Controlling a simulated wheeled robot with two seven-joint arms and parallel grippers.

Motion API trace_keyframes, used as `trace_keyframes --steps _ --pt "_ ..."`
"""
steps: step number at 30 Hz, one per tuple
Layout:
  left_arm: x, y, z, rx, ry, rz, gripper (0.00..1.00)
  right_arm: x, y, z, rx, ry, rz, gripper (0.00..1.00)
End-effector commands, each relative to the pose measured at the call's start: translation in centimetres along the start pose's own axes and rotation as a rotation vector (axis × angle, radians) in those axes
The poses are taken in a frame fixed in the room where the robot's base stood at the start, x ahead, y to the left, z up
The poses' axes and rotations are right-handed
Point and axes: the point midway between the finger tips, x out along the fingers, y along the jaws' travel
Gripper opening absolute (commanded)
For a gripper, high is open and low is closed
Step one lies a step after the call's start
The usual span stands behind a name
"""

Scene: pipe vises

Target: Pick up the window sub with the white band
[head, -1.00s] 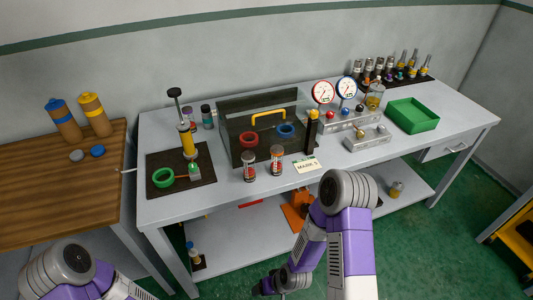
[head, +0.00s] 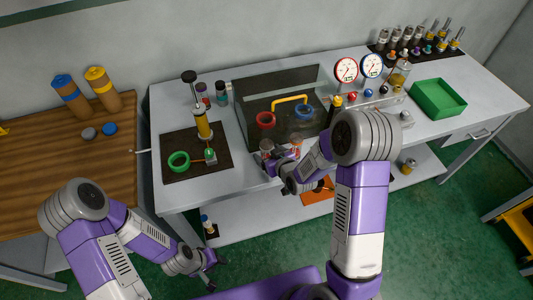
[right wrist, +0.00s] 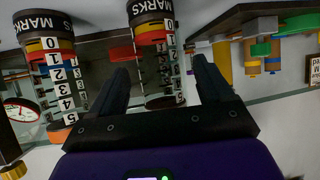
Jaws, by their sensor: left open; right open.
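Two short clear cylinders with dark ends stand at the bench's front edge, the left one (head: 267,146) and the right one (head: 295,143). In the right wrist view two dark-capped cylinders, one at left (right wrist: 45,35) and one near the middle (right wrist: 150,22), show orange and yellow bands and numbered "MARKS" strips. I cannot make out which piece is the window sub with the white band. My right gripper (head: 270,166) is open and empty at the bench's front edge, close to the cylinders; its fingers (right wrist: 160,75) frame the middle one. My left gripper (head: 212,270) is open and low, in front of the bench.
A dark open case (head: 250,92) with red (head: 265,120) and blue (head: 303,112) rings stands behind. A dark mat (head: 185,140) with a green ring (head: 178,162) lies left. Gauges (head: 346,70), a green tray (head: 438,98) and a rack of several banded pieces (head: 415,50) are right.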

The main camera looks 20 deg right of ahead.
Motion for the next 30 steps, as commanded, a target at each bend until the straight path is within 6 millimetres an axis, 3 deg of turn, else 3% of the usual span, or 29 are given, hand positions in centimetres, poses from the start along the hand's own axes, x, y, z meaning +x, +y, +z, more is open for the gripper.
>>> trace_keyframes --steps 4,12,27,30 --pt "0.1 0.0 0.0 0.000 0.000 0.000 0.43 1.6 -0.1 0.1 0.000 -0.001 -0.001 0.80" --pt "0.0 0.0 0.0 0.000 0.001 0.000 0.43 1.9 -0.1 0.0 0.001 -0.001 0.000 0.80" --pt "0.0 0.0 0.0 0.000 0.001 0.000 0.43 1.9 -0.1 0.1 0.001 -0.001 0.000 0.04" --pt "0.0 0.0 0.0 0.000 0.001 0.000 0.43 1.9 -0.1 -0.1 0.000 0.003 0.000 0.04"
